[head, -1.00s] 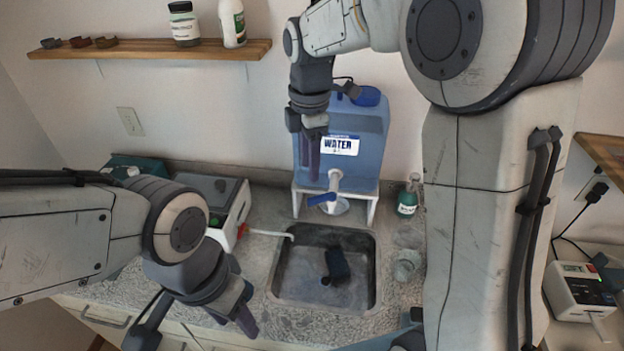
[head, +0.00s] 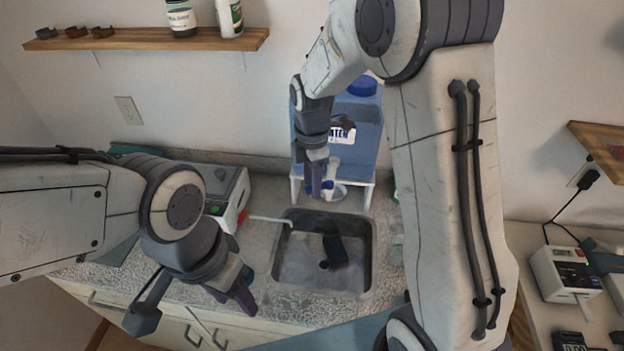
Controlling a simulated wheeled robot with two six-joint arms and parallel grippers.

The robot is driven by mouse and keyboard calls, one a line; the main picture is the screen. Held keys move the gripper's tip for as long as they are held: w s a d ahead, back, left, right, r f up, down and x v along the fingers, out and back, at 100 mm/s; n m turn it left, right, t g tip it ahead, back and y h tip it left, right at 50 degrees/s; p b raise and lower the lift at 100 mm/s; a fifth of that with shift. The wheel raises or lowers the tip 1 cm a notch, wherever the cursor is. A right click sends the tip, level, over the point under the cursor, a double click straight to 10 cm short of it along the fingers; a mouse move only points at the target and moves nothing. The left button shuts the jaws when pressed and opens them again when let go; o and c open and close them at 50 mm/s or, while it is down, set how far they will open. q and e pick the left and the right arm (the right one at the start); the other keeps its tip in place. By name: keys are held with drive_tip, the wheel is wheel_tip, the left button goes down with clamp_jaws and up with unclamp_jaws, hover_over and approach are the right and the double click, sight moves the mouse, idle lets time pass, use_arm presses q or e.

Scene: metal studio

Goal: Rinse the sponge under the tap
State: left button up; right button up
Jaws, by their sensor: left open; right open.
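A dark block, which looks like the sponge (head: 335,251), lies in the grey sink (head: 292,262) beside the drain. The blue water tank (head: 366,118) stands on a white stand behind the sink. Its white tap (head: 334,168) is partly hidden behind my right gripper (head: 321,190). The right gripper points down, open and empty, in front of the tap and above the sink's back edge; whether it touches the tap I cannot tell. My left gripper (head: 243,298) is open and empty over the counter's front edge, left of the sink.
A grey and white device (head: 228,193) stands on the counter left of the sink, with a white spout-like piece (head: 270,219) reaching to the sink rim. A wooden shelf (head: 140,40) with bottles hangs above. Another device (head: 565,272) stands at the right.

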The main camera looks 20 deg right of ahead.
clamp_jaws()
drive_tip(key=shift+w, duration=0.1)
drive_tip(key=shift+w+d+m+p, duration=0.1)
drive_tip(key=shift+w+m, duration=0.3)
drive_tip(key=shift+m, duration=0.65)
drive_tip(key=shift+w+d+m+p, duration=0.15)
drive_tip(key=shift+w+m, duration=0.25)
drive_tip(key=shift+m, duration=0.7)
drive_tip(key=shift+w+a+m+p, duration=0.1)
drive_tip(key=shift+w+m, duration=0.3)
drive_tip(key=shift+m, duration=0.65)
unclamp_jaws()
